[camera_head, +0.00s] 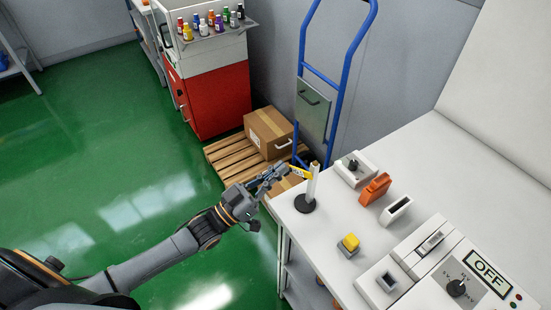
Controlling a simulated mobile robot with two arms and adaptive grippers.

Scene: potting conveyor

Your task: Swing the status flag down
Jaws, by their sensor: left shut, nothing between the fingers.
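The status flag (299,173) is a small yellow piece on a white post with a round black base (305,203), at the left edge of the white bench. It sticks out to the left from the upper part of the post, tilted slightly. My left gripper (276,175) reaches in from the left, with its shut, empty fingers close to the flag's outer end. I cannot tell whether they touch it. My right gripper is not in view.
On the bench (330,222) stand a yellow button (349,243), an orange piece (375,189), a grey box with a knob (355,168), a white slotted block (396,209) and a panel marked OFF (487,275). A blue hand truck (345,75) and a cardboard box (268,132) on a pallet stand behind.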

